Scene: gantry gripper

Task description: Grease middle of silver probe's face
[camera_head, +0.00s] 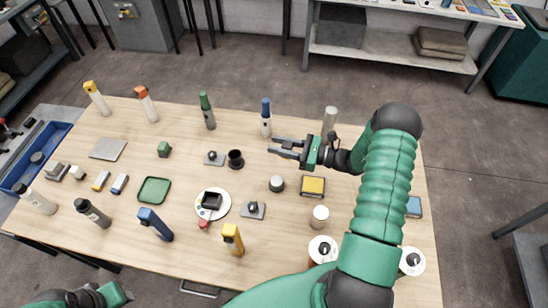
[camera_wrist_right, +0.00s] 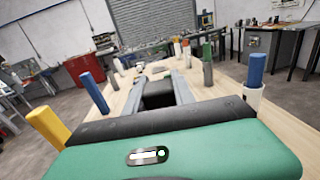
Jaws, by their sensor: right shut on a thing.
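A plain silver-grey cylinder (camera_head: 330,118) stands upright near the back right of the table; I take it for the silver probe, though I cannot be sure, and no separate face shows. My right gripper (camera_head: 283,147) reaches left over the table, just left of the cylinder. It is shut on a dark thing (camera_wrist_right: 158,93) between its fingers in the wrist view; what that thing is, I cannot tell. I cannot tell which container holds grease. A green part of my left arm shows at the lower left; its fingers are out of frame.
Several capped cylinders, including a blue-capped one (camera_head: 265,118) and a green-capped one (camera_head: 207,112), stand along the back. A yellow pad (camera_head: 313,186), a grey tin (camera_head: 276,183), a black cup (camera_head: 236,159) and a white plate (camera_head: 224,201) crowd the middle.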

